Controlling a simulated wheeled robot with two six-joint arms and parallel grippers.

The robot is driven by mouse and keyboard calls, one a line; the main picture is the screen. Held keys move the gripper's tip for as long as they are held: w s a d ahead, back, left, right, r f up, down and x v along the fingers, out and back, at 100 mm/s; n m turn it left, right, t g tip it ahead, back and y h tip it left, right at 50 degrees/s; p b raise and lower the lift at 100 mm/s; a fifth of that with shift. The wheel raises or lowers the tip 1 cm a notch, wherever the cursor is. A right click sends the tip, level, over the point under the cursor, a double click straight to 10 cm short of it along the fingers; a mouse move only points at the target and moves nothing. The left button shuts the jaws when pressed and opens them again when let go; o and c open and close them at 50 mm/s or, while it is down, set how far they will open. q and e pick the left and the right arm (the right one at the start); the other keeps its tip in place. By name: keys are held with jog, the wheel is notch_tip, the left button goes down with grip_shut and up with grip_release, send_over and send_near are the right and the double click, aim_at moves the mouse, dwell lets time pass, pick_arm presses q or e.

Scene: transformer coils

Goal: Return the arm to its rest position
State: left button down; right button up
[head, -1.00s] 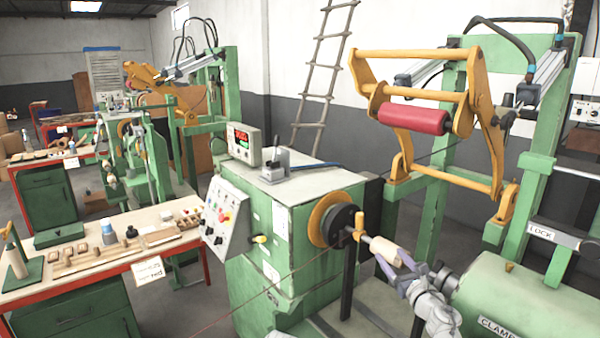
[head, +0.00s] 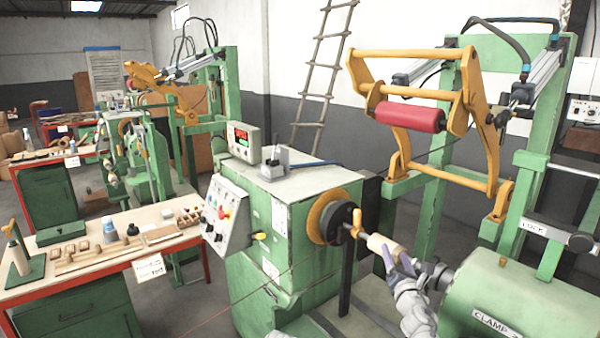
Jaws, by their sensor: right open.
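My right gripper (head: 398,258) is open in the lower right of the head view. Its fingers are close to the right end of a pale wooden cylinder (head: 380,245); I cannot tell whether they touch it. The cylinder sits on the shaft of the green winding machine (head: 262,205), right of a dark disc (head: 341,224) and an orange flange (head: 322,212). My right forearm (head: 415,308) comes up from the bottom edge, left of the green clamp housing (head: 530,290). My left gripper is not in view.
A yellow frame with a red roller (head: 410,117) stands above and behind the gripper. A control panel (head: 224,215) is on the machine's left side. A workbench (head: 100,262) with small parts stands at the left.

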jog(key=s+a+f+m+g+h, duration=0.2)
jog(key=s+a+f+m+g, duration=0.25)
jog(key=f+m, duration=0.45)
jog(key=s+a+f+m+g+h, duration=0.1)
jog(key=s+a+f+m+g, duration=0.2)
jog(key=s+f+m+g, duration=0.5)
jog(key=s+a+f+m+g+y, duration=0.1)
jog(key=s+a+f+m+g, duration=0.1)
jog(key=s+a, duration=0.4)
jog(key=s+a+f+m+g+y, duration=0.1)
jog(key=s+a+f+m+g, duration=0.2)
jog(key=s+a+m, duration=0.3)
jog(key=s+m+g, duration=0.1)
jog(key=s, duration=0.3)
jog(key=shift+a+f+y, duration=0.3)
jog(key=shift+f+y, duration=0.05)
jog(key=shift+y, duration=0.05)
jog(key=shift+w, duration=0.1)
jog(key=shift+c, duration=0.2)
